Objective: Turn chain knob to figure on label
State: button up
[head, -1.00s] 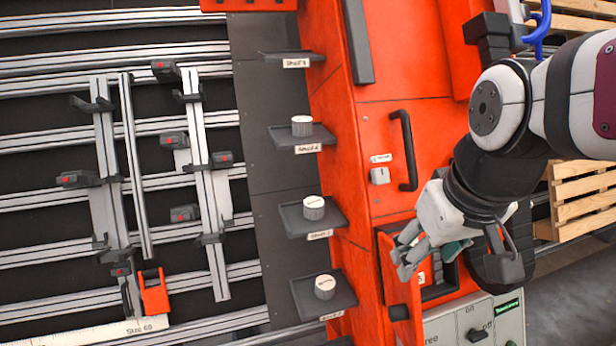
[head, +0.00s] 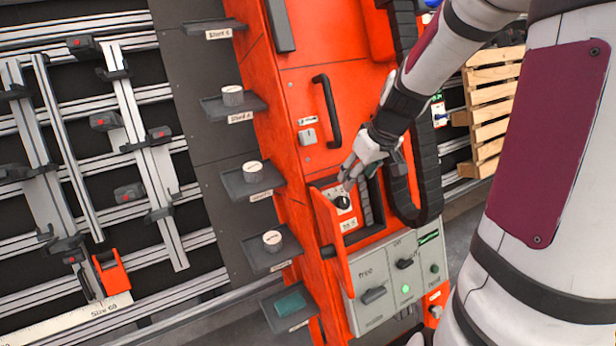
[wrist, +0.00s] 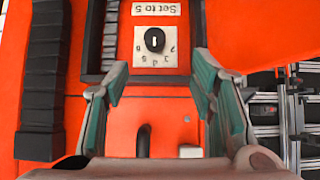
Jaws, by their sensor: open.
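The chain knob (head: 342,202) is black and sits on a pale dial plate inside an open compartment of the orange cabinet. In the wrist view the knob (wrist: 155,40) shows a white mark standing about vertical, with small figures around it. The label (wrist: 157,8) beside it reads "Set to 5", upside down in that view; it also shows under the knob in the head view (head: 349,224). My gripper (head: 352,172) is open and empty, just above the knob in the head view. In the wrist view its green-padded fingers (wrist: 160,82) are spread, with the knob beyond them, not touched.
The open orange door (head: 332,240) stands at the left of the compartment. A black handle (head: 333,110) and a small grey switch (head: 307,136) are above. A grey panel with switches (head: 374,294) lies below. Small shelves (head: 232,108) line the left side.

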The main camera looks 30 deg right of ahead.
aim_at(345, 202)
jog(key=x, duration=0.4)
jog(key=b+x, duration=0.1)
jog(key=x, duration=0.9)
jog(key=shift+w+d+f, duration=0.15)
jog(key=shift+d+f, duration=0.05)
jog(key=shift+d, duration=0.2)
jog(key=c, duration=1.1)
